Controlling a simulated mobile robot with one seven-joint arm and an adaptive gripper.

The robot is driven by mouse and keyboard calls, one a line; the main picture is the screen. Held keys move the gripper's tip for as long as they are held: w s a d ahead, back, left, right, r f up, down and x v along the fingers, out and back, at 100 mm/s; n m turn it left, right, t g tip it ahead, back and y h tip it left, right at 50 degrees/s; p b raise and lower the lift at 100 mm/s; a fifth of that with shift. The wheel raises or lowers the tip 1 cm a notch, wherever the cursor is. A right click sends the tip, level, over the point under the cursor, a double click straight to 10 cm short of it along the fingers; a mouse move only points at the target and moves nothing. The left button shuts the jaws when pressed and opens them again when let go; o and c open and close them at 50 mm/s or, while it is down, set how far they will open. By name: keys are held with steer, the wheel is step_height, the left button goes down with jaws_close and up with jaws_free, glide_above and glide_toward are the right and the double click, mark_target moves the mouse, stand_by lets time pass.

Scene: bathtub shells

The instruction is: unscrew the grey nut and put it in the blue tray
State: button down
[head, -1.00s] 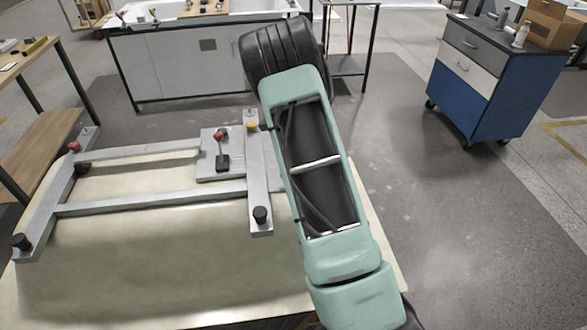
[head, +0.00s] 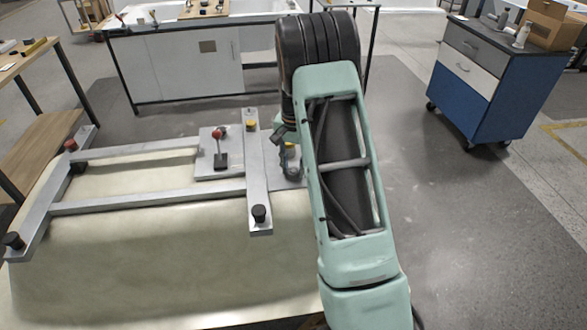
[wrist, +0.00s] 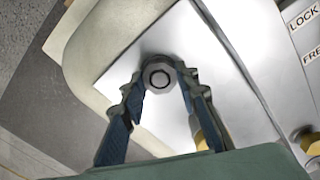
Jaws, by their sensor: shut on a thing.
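In the head view my gripper (head: 291,172) is low over the right end of the metal frame, partly behind my arm. The nut cannot be made out there. I see no blue tray in either view.
The metal frame (head: 150,199) with black and red knobs lies on a pale shell (head: 170,260). Labels reading LOCK and FRE (wrist: 305,18) and brass-coloured parts are near the gripper. A blue cabinet (head: 480,100) stands at the back right, with clear floor before it.

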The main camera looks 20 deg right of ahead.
steer(key=shift+n, duration=0.3)
steer(key=c, duration=1.4)
jaws_free()
steer(key=shift+c, duration=0.9)
steer(key=m+p, duration=0.1)
steer(key=m, duration=0.5)
steer(key=shift+r+m, duration=0.1)
steer(key=shift+m, duration=0.2)
steer(key=m+p, duration=0.1)
steer(key=m, duration=0.2)
steer(key=shift+m, duration=0.4)
steer(key=shift+m+p, duration=0.45)
steer(key=shift+m, duration=1.05)
steer(key=shift+c, duration=0.2)
